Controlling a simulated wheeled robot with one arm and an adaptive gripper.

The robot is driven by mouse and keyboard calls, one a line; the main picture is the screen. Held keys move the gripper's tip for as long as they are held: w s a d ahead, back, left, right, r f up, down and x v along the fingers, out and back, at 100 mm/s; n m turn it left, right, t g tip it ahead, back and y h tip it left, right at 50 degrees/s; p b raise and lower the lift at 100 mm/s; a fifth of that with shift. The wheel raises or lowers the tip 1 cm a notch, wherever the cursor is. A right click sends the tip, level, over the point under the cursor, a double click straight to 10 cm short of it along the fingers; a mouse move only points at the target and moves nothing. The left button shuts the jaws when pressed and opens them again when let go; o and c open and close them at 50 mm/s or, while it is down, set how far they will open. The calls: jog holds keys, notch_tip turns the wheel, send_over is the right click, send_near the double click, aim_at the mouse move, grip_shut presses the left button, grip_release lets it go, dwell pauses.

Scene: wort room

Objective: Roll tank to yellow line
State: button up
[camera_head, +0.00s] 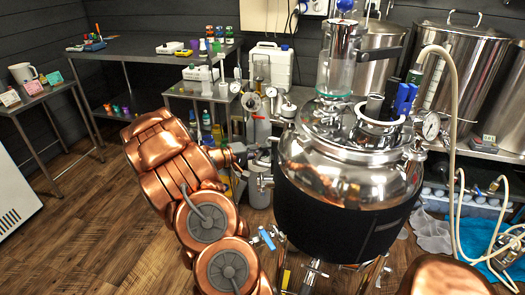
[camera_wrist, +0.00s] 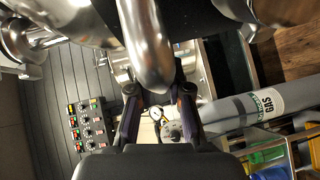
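The tank (camera_head: 345,185) is a round, polished steel vessel with a black jacket, standing upright on the wood floor right of centre in the head view. A glass column and hose fittings sit on its lid. My gripper (camera_head: 240,155) is at the tank's left side, partly hidden by my copper arm. In the wrist view, a shiny bent metal bar (camera_wrist: 150,50) comes down between the two fingertips of my gripper (camera_wrist: 158,92). The fingers stand apart, one on each side of the bar; firm contact is not visible. No yellow line is in view.
Large steel pots (camera_head: 460,70) stand on a bench behind the tank at right. A beige hose (camera_head: 452,110) hangs down at right. A grey gas cylinder (camera_wrist: 240,108) is near my gripper. Tools (camera_head: 285,275) lie by the tank's base. Open floor (camera_head: 95,235) is at left.

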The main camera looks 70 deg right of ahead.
grip_shut()
jog(key=shift+w+f, duration=0.1)
jog(key=shift+f, duration=0.05)
jog(key=shift+w+a+b, duration=0.15)
jog(key=shift+w+b, duration=0.65)
jog(key=shift+w, duration=0.35)
jog(key=o, duration=0.6)
grip_release()
jog(key=shift+s, duration=0.3)
jog(key=v, duration=1.2)
